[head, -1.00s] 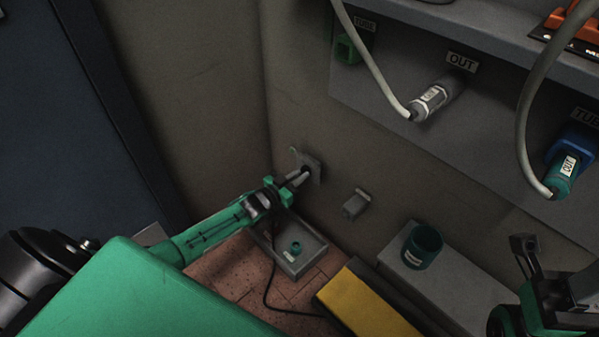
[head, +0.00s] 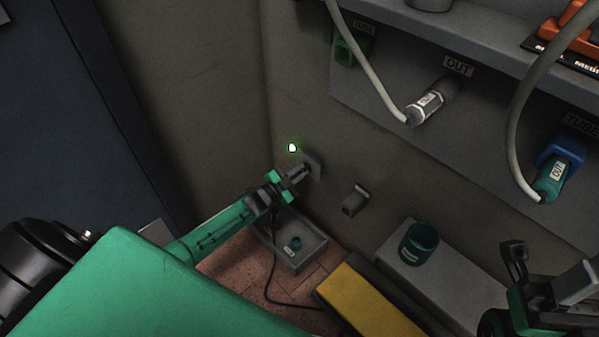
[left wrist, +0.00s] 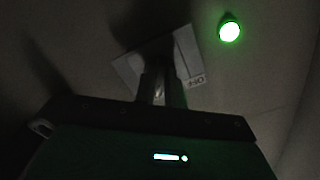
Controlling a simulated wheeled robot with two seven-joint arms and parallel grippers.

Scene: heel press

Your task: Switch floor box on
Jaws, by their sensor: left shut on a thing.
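My left gripper (head: 293,176) reaches the grey wall plate (head: 313,166) low on the wall near the corner. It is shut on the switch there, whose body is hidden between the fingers. The grey floor box (head: 304,256) with a small green round part stands below on the tiles. My right gripper (head: 549,272) is open and empty at lower right.
A grey wall unit with hoses and an "OUT" connector (head: 428,103) hangs above right. A small grey fixture (head: 355,201) sits on the wall. A black cable crosses the floor.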

